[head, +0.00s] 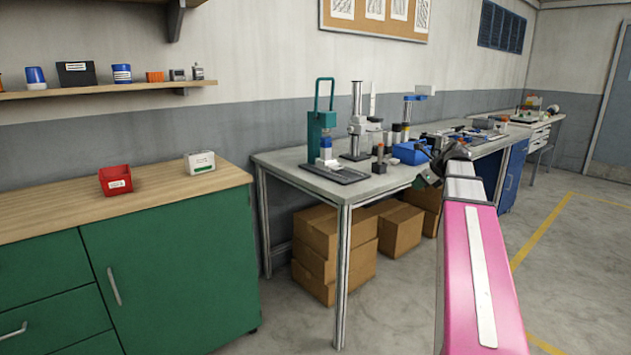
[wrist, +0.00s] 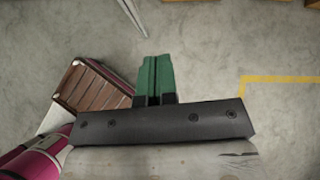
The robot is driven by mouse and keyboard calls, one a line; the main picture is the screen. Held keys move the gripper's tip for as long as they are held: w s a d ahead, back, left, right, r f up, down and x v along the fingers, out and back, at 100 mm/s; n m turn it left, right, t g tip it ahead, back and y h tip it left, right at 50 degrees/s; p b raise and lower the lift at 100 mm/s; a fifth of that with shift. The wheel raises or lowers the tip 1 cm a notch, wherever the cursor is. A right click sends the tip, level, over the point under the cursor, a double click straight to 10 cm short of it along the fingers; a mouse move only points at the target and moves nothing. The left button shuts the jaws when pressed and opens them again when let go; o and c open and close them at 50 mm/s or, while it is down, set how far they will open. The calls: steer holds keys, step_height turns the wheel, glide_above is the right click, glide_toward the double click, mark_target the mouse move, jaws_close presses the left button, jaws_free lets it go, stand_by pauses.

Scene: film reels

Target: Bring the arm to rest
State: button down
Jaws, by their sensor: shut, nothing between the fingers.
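My arm, pink with a white strip, reaches from the lower right of the head view toward the workbench (head: 310,180). My gripper (wrist: 155,60) shows in the wrist view with its two green fingers together and nothing between them. Bare concrete floor (wrist: 210,45) lies below and around the fingertips. In the head view, the far end of my arm overlaps the front edge of the workbench, and the fingers are too small and dark to make out clearly. I cannot tell how far they are from the bench.
The workbench carries a green press (head: 319,125), a grey stand (head: 357,125) and a blue bin (head: 411,153). Cardboard boxes (head: 335,240) sit beneath. A green cabinet (head: 180,265) at left holds a red bin (head: 115,180). Floor at right is open, with yellow lines (head: 545,230).

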steer(key=s+a+f+n+g+h, duration=0.1)
steer(key=s+a+f+n, duration=0.4)
steer(key=f, duration=0.7)
steer(key=s+a+f+n+g+h, duration=0.2)
steer(key=s+a+f+n, duration=0.4)
steer(key=s+f+n, duration=0.3)
steer(key=s+a+f+n+g+h, duration=0.2)
steer(key=s+a+f+n, duration=0.3)
steer(key=f+n, duration=0.7)
step_height(320, 180, down, 3)
steer(key=shift+s+a+f+g, duration=0.1)
steer(key=shift+s+a+g, duration=0.3)
steer(key=shift+s+g, duration=0.55)
